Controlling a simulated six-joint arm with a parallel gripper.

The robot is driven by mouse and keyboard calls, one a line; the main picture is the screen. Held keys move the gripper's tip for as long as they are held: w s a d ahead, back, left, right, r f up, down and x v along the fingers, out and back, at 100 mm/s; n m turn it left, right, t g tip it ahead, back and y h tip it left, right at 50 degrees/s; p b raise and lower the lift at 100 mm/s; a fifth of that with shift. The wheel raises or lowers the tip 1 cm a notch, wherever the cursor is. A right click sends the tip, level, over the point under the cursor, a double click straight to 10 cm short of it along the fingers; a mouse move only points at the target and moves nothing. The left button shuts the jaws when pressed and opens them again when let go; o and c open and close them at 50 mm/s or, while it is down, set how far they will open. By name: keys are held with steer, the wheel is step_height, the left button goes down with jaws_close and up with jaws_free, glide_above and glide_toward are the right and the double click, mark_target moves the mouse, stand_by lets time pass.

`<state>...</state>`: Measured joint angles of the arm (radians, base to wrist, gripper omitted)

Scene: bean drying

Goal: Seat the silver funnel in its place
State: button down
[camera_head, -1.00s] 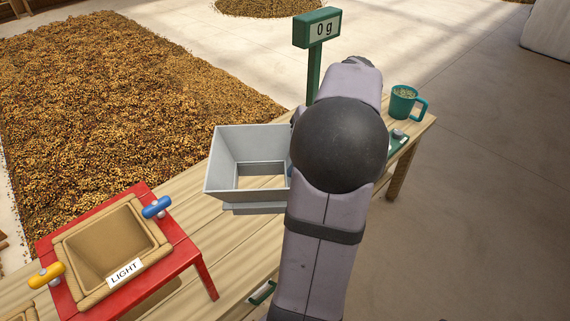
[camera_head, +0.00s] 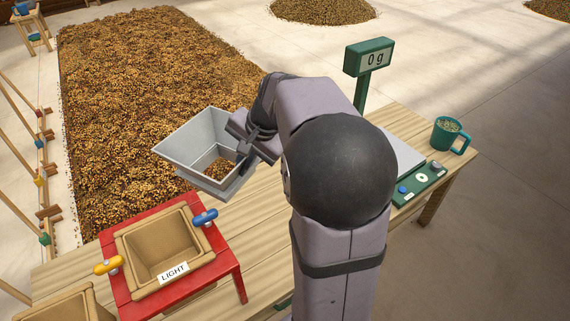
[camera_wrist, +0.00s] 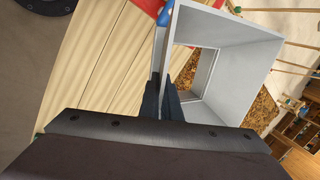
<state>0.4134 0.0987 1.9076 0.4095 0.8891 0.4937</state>
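The silver funnel (camera_head: 196,133) is a square, open-bottomed hopper. It hangs tilted in the air above the bean bed and the table's far edge, up and to the right of the red stand. The bean bed shows through its bottom opening. My gripper (camera_head: 258,143) is shut on the funnel's right wall. In the wrist view the dark fingers (camera_wrist: 168,98) pinch the wall of the funnel (camera_wrist: 225,45). The red stand (camera_head: 234,262) holds a wooden hopper (camera_head: 126,246) labelled LIGHT, with a blue knob (camera_head: 205,217) and a yellow knob (camera_head: 108,265). The funnel is apart from the stand.
The wooden table (camera_head: 262,238) has bare planks right of the red stand. A green scale display (camera_head: 369,57) reads 0 g. A green mug (camera_head: 451,136) stands at the far right. Another wooden hopper (camera_head: 64,307) is partly seen at lower left.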

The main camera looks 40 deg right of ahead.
steer(key=w+a+r+m+p, duration=0.15)
steer(key=a+r+p, duration=0.25)
steer(key=a, duration=1)
steer(key=s+a+f+m+h+p, duration=0.1)
steer(key=s+a+m+h+p, duration=0.1)
steer(key=s+a, duration=0.7)
steer(key=a+m+p, duration=0.1)
steer(key=a, duration=0.1)
steer(key=shift+s+a+f, duration=0.15)
steer(key=shift+s+a, duration=0.2)
steer(key=shift+s, duration=0.05)
steer(key=shift+f+m, duration=0.1)
steer(key=shift+m, duration=0.15)
